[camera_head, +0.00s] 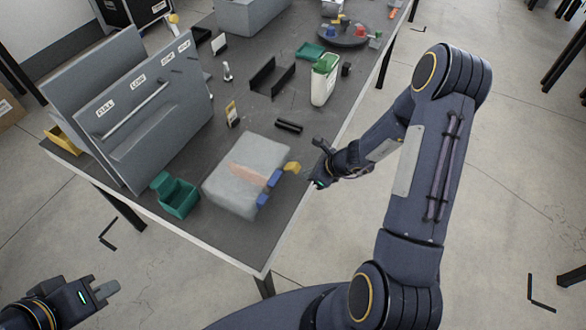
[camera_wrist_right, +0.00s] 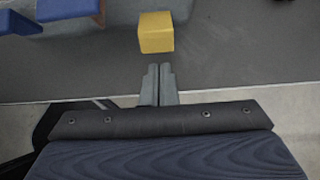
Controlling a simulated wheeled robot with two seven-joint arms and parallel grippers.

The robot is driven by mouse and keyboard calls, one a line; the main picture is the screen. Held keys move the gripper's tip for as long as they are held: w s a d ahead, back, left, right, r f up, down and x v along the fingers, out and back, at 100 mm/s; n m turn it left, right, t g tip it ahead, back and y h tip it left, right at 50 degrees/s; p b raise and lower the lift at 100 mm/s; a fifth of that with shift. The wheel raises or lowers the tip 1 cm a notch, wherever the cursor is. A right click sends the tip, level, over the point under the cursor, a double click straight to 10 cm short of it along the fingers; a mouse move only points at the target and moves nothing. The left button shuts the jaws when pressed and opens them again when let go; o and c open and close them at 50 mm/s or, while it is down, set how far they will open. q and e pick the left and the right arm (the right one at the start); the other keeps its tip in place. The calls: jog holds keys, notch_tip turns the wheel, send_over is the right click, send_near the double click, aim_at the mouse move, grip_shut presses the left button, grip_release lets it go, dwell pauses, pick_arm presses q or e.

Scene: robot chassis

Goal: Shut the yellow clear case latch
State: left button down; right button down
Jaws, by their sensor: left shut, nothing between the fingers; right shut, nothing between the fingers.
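The clear grey case (camera_head: 232,190) lies on the table near its front edge, with a pinkish patch showing through the lid. Its yellow latch (camera_head: 292,167) sticks outward at the right corner. Two blue latches (camera_head: 275,178) sit along the same side. In the right wrist view the yellow latch (camera_wrist_right: 156,33) is just beyond the fingertips, with a small gap. My right gripper (camera_wrist_right: 160,70) is shut and empty. In the head view it (camera_head: 314,181) is beside the case at the table edge, fingers hard to make out. My left gripper (camera_head: 112,288) is shut and empty, off the table at lower left.
A green bin (camera_head: 176,198) stands left of the case, by a grey labelled rack (camera_head: 150,110). A small black piece (camera_head: 288,126), a black holder (camera_head: 270,78) and a white-green bottle (camera_head: 323,82) are behind. Table is clear at the case's front.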

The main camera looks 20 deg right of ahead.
aim_at(296, 165)
jog(key=shift+w+a+r+p, duration=0.4)
jog(key=shift+w+a+r, duration=0.15)
jog(key=shift+w+a, duration=0.15)
jog(key=shift+w+a+r+p, duration=0.4)
jog(key=shift+w+a+r, duration=0.2)
jog(key=shift+w, duration=0.2)
jog(key=shift+f, duration=0.1)
jog(key=s+d+r+p, duration=0.1)
jog(key=s+d+r, duration=0.2)
jog(key=s+d, duration=0.1)
jog(key=shift+s, duration=0.3)
dwell(0.4)
